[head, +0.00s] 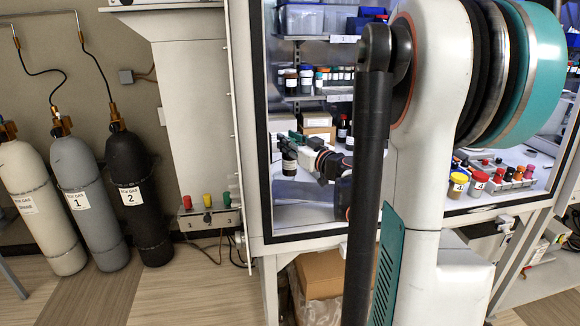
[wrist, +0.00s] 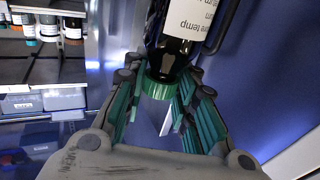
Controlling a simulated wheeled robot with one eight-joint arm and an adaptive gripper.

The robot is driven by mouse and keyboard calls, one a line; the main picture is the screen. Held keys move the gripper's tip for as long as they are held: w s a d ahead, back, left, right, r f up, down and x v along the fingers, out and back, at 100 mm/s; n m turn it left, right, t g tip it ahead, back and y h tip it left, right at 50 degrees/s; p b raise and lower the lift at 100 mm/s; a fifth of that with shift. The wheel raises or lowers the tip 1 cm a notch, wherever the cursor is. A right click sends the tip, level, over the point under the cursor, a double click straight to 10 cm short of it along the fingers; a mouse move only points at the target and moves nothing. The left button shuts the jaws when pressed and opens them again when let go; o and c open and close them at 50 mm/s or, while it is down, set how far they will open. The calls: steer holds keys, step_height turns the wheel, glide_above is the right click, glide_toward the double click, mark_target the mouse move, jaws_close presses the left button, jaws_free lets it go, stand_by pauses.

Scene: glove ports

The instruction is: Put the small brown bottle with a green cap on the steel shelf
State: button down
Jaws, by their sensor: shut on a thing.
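The small brown bottle with a green cap (wrist: 165,70) is between the fingers of my gripper (wrist: 160,100), which is shut on it near the cap. It looks very dark and bears a white label with print. In the head view the bottle (head: 289,163) hangs from my gripper (head: 291,146) inside the cabinet, in front of the shelving and apart from it. The steel shelf (head: 303,97) at the cabinet's back left holds several bottles and jars. A shelf (wrist: 40,72) also shows in the wrist view at the upper left.
My arm hides the cabinet's middle. Boxes (head: 318,125) and a dark bottle (head: 342,130) stand behind my gripper. Several colour-capped jars (head: 478,180) stand at the right. The cabinet's frame (head: 246,120) borders the opening at the left.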

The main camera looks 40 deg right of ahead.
mark_target(294, 161)
steer(key=shift+f+b, duration=0.9)
steer(key=shift+f, duration=1.9)
steer(key=shift+f, duration=0.2)
steer(key=c, duration=1.3)
jaws_free()
steer(key=shift+r, duration=0.15)
steer(key=shift+s, duration=0.25)
steer(key=s+a+p, duration=0.1)
steer(key=s+p, duration=0.1)
steer(key=s, duration=0.9)
steer(key=shift+s+a, duration=0.2)
steer(key=shift+s, duration=0.05)
